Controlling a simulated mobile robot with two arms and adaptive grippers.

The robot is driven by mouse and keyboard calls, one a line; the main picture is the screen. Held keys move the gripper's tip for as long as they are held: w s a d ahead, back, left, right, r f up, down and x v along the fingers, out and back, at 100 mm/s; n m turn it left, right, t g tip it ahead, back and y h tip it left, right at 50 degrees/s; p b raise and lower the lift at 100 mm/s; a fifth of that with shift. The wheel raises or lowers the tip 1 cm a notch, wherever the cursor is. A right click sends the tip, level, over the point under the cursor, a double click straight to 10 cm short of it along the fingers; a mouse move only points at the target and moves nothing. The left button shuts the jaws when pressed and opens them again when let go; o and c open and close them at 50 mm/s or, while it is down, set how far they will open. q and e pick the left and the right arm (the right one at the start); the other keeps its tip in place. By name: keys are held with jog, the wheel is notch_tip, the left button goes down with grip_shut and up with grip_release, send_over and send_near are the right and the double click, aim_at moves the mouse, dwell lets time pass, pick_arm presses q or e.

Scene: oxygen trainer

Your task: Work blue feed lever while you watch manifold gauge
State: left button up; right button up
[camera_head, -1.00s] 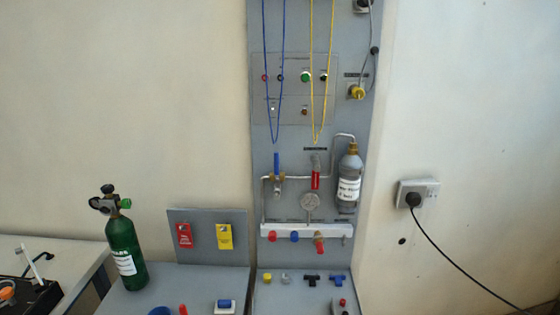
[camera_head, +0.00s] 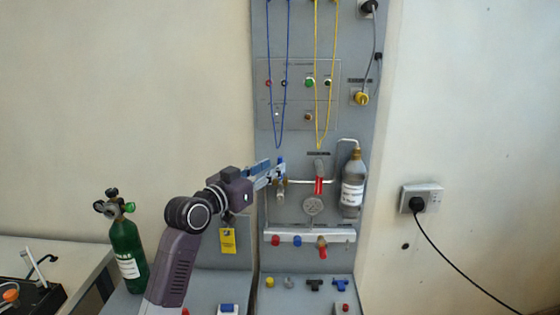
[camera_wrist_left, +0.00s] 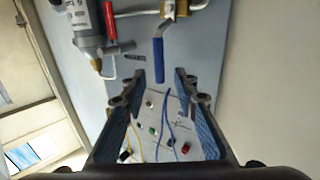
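My left gripper (camera_head: 276,170) reaches in from the left to the blue feed lever on the grey panel and largely covers it in the head view. In the left wrist view, which shows the panel upside down, the blue feed lever (camera_wrist_left: 158,58) is in line with the gap between the two fingers of my left gripper (camera_wrist_left: 160,78). The fingers are apart; contact with the lever cannot be told. My right gripper is out of view.
A red lever (camera_head: 319,185) and a grey bottle (camera_head: 352,188) are right of the blue lever. Blue cord (camera_head: 278,120) and yellow cord (camera_head: 322,120) hang above. A green cylinder (camera_head: 127,252) stands at left. A white manifold bar (camera_head: 340,235) is below the gauge.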

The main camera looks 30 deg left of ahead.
aim_at(280, 177)
pick_arm(q)
jog(key=shift+w+d+p, duration=0.1)
jog(key=shift+w+p, duration=0.45)
jog(key=shift+w, duration=1.8)
grip_shut()
